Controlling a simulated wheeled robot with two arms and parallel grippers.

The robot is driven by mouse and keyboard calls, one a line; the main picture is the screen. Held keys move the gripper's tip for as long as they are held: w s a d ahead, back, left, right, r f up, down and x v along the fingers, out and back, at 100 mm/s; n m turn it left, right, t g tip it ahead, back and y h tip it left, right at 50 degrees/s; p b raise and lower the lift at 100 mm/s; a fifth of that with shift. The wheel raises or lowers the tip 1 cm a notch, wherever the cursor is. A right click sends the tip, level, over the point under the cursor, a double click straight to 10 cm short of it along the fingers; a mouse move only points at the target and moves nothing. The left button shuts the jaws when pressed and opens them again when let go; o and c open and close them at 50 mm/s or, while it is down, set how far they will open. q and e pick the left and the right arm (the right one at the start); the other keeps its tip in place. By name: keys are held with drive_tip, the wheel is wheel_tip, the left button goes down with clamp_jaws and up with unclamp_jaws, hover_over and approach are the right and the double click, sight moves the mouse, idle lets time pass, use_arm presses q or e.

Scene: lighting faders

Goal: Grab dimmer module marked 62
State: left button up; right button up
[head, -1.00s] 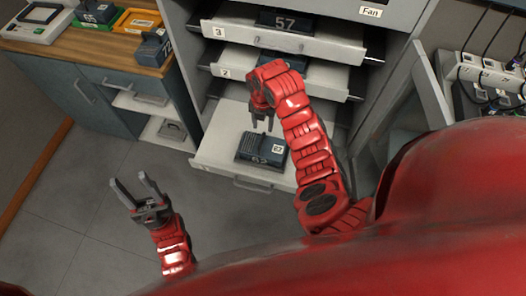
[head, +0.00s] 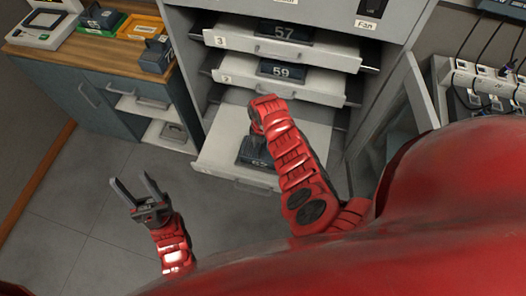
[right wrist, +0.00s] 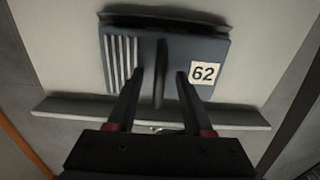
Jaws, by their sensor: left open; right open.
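The dimmer module marked 62 (right wrist: 215,48) is a dark blue-grey block with a white 62 label, a ribbed patch and a raised handle (right wrist: 161,75). It lies on the lowest pulled-out shelf; in the head view the module (head: 252,150) is partly hidden by my right arm. My right gripper (right wrist: 160,75) is open, with its fingers on either side of the handle; I cannot tell whether they touch it. In the head view my right gripper (head: 257,142) is mostly hidden. My left gripper (head: 139,186) is open and empty above the floor.
Shelves above hold modules marked 59 (head: 281,70) and 57 (head: 285,32). The lowest shelf (head: 215,155) juts out. A wooden-topped counter (head: 85,50) with trays and a module stands left. An open cabinet door (head: 420,95) is right. The floor around my left gripper is clear.

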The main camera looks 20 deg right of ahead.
drive_tip(key=shift+f, duration=0.15)
drive_tip(key=shift+c, duration=0.2)
clamp_jaws()
idle(1.2)
